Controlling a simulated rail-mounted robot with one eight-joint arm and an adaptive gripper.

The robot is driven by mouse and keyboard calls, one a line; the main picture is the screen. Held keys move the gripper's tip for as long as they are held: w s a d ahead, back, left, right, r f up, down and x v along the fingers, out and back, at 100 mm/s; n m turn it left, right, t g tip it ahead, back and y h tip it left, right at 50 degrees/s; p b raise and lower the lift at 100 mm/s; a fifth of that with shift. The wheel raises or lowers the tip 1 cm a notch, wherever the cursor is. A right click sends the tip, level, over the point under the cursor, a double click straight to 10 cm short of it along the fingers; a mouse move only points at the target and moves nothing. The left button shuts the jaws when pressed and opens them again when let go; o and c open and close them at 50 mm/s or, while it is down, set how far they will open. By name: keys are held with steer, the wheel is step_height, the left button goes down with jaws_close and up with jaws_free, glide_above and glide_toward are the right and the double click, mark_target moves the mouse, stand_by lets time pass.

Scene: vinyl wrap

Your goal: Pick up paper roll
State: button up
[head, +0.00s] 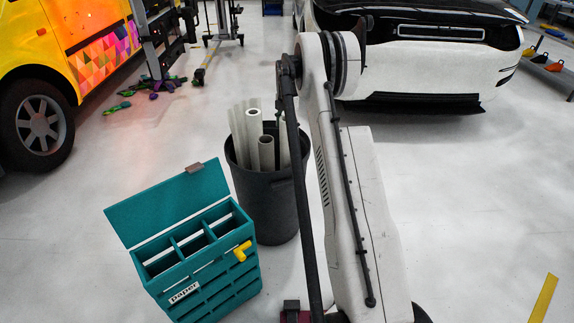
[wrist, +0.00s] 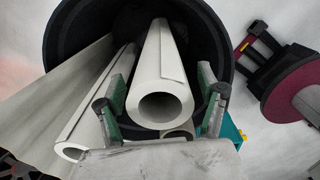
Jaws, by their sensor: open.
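Several whitish paper rolls stand in a dark round bin (head: 268,205) in the head view. One tall roll (head: 255,128) and a shorter one (head: 267,153) show their hollow ends. In the wrist view one paper roll (wrist: 160,85) points its open end at the camera, between the fingers of my gripper (wrist: 162,97). The gripper is open, with a greenish pad on each side of the roll and a visible gap at the right. Another roll (wrist: 95,115) leans left of the left finger, and a roll end (wrist: 178,133) is partly hidden below.
A teal box (head: 205,250) with an open lid, compartments and a "paper" label stands left of the bin. A yellow vehicle (head: 75,45) is at the left and a white car (head: 425,65) at the back. Open floor lies at the right.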

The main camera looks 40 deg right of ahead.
steer(key=shift+f, duration=0.5)
steer(key=shift+c, duration=0.5)
jaws_close()
steer(key=shift+r, duration=0.1)
